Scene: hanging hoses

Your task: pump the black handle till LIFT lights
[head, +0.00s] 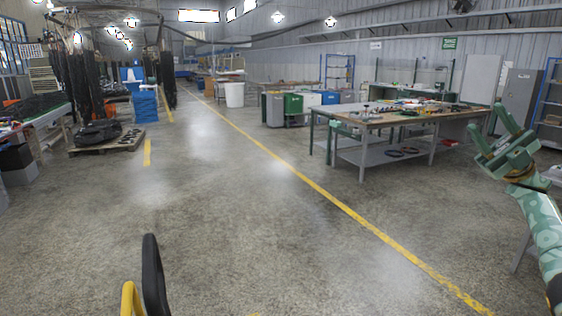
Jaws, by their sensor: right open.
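A black upright bar with a rounded top (152,272) rises from the bottom edge of the head view, left of centre. It looks like the black handle; its lower end is cut off. A yellow curved part (130,299) stands just left of it, also cut off. My right gripper (487,119), pale green, is raised at the right side, open and empty, fingers pointing up and left. It is far to the right of the black bar and apart from it. My left gripper is not in view. No LIFT light shows.
A workbench (400,118) with tools stands mid-right, partly behind my right gripper. Green and grey bins (293,105) stand behind it. A pallet (106,144) with black hose lies at left, near hanging hoses (88,85). The floor with its yellow line is clear ahead.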

